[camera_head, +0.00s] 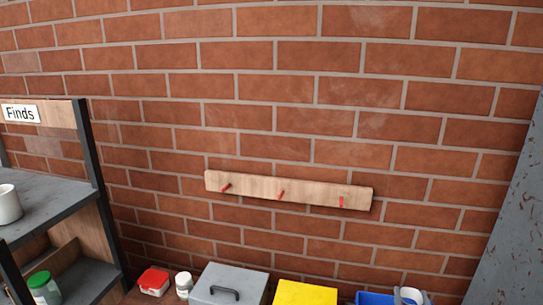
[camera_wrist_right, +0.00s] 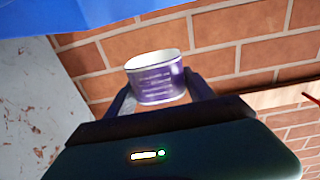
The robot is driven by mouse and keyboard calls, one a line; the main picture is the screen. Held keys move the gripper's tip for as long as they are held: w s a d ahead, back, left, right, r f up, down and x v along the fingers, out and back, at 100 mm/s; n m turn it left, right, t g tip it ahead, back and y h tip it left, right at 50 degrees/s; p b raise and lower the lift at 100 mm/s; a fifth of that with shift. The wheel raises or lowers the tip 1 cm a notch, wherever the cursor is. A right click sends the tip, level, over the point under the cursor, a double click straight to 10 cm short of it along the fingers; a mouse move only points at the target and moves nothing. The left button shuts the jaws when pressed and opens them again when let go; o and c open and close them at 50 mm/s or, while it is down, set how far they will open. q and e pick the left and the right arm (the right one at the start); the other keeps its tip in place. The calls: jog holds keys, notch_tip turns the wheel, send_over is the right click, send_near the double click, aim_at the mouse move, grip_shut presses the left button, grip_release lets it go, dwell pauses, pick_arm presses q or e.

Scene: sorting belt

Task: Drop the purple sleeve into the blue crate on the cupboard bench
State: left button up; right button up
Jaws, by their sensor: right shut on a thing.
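The purple sleeve (camera_wrist_right: 158,85), a short cup-like ring with a pale rim and faint white print, is between the two dark fingers of my right gripper (camera_wrist_right: 162,98) in the right wrist view. The gripper is shut on it. The blue crate (camera_head: 372,298) shows at the bottom edge of the head view, right of centre, mostly cut off. A large blue surface (camera_wrist_right: 150,12), likely this crate, fills the top of the wrist view, apart from the sleeve in the picture. My right gripper is not clear in the head view. My left gripper is not in view.
Whitish and grey shapes (camera_head: 409,295) show at the blue crate; I cannot tell what they are. To its left stand a yellow box (camera_head: 305,293), a grey lidded box (camera_head: 230,282) and a red-topped tub (camera_head: 153,281). A peg rail (camera_head: 288,190) hangs on the brick wall; a shelf (camera_head: 50,205) stands left.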

jog(key=f+b, duration=0.2)
jog(key=f, duration=0.1)
jog(key=f+b, duration=0.1)
jog(key=f, duration=0.1)
jog(key=shift+a+f, duration=0.2)
jog(key=shift+a, duration=0.05)
jog(key=o, duration=0.9)
jog(key=shift+o, duration=1.2)
jog(key=shift+d+f, duration=0.1)
jog(key=shift+d, duration=0.15)
jog(key=shift+o, duration=0.7)
jog(key=shift+d+f, duration=0.15)
jog(key=shift+d, duration=0.05)
jog(key=shift+a, duration=0.1)
